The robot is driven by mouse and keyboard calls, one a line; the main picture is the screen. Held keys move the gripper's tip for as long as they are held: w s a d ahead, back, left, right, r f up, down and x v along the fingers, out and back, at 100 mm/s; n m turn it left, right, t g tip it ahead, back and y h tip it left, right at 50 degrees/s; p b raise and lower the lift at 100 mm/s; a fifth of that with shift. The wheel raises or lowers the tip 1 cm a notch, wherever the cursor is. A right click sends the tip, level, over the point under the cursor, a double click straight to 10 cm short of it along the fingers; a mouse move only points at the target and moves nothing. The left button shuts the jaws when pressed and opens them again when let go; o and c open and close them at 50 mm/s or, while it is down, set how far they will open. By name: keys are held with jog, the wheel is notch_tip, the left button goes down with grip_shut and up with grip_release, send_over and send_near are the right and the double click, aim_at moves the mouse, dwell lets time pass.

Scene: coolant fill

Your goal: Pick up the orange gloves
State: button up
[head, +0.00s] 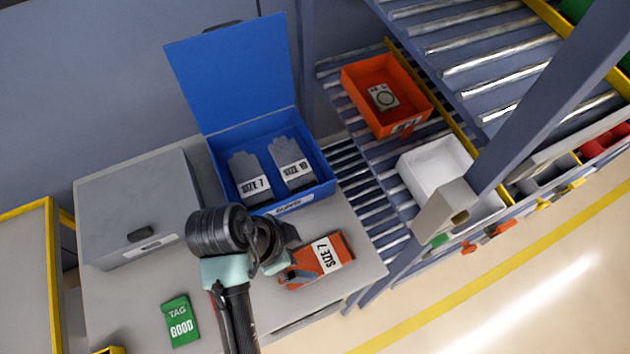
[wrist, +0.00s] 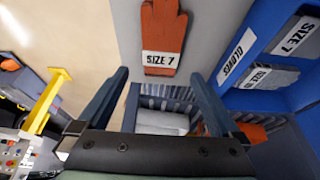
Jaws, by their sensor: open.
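The orange gloves (head: 345,243) lie flat at the right front of the grey bench top, with a white "SIZE 7" label. In the wrist view the orange gloves (wrist: 165,25) show upright at the top centre, beyond the fingertips. My gripper (head: 293,258) is over the left end of the gloves in the head view and partly covers them. In the wrist view my gripper (wrist: 157,75) has its two fingers wide apart, with nothing between them. I cannot tell the exact height above the gloves.
An open blue box (head: 262,209) with two grey gloves, one labelled "SIZE 7", stands behind. A grey lidded box (head: 130,200) is at the left. A green tag (head: 180,320) lies in front. Roller shelves with an orange bin (head: 420,105) and a white bin (head: 425,160) stand at the right.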

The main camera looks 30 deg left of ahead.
aim_at(316, 259)
jog(key=x, duration=0.4)
jog(key=shift+f, duration=0.1)
jog(key=shift+a+p+x, duration=0.15)
jog(key=shift+p+x, duration=0.25)
jog(key=shift+x, duration=1.05)
jog(key=shift+a+p+x, duration=0.15)
jog(key=shift+p+x, duration=0.25)
jog(key=shift+x, duration=1.05)
jog(key=shift+s, duration=0.1)
jog(key=c, duration=1)
